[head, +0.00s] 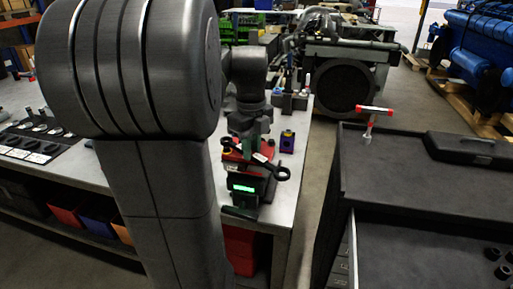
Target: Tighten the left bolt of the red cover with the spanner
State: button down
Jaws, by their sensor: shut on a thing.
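My gripper (247,146) is at the far end of my dark arm, over the near right part of the workbench. It points down and is shut on a dark spanner (265,165). The spanner lies slanted across the red cover (232,157), with its ring end (283,173) to the right. The red cover is partly hidden behind the spanner, my gripper and my arm. The left bolt is too small or hidden to make out, so I cannot tell whether the spanner's other end sits on it.
A device with a lit green display (244,188) stands at the bench's (286,196) near edge. A purple block (287,141) is right of my gripper. A dark cabinet (400,185) with a red-handled tool (374,111) stands right, across a floor gap. A large engine (345,85) stands behind.

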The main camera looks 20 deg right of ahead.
jog(key=shift+f, duration=0.1)
jog(key=shift+f+b, duration=0.7)
jog(key=shift+f, duration=0.6)
jog(key=shift+a, duration=0.15)
jog(key=a+m, duration=0.2)
jog(key=shift+s+m, duration=0.3)
jog(key=shift+s, duration=0.05)
jog(key=shift+s+a+m+p, duration=0.15)
jog(key=shift+a+m+p, duration=0.4)
jog(key=shift+a+m, duration=0.65)
jog(key=shift+d, duration=0.1)
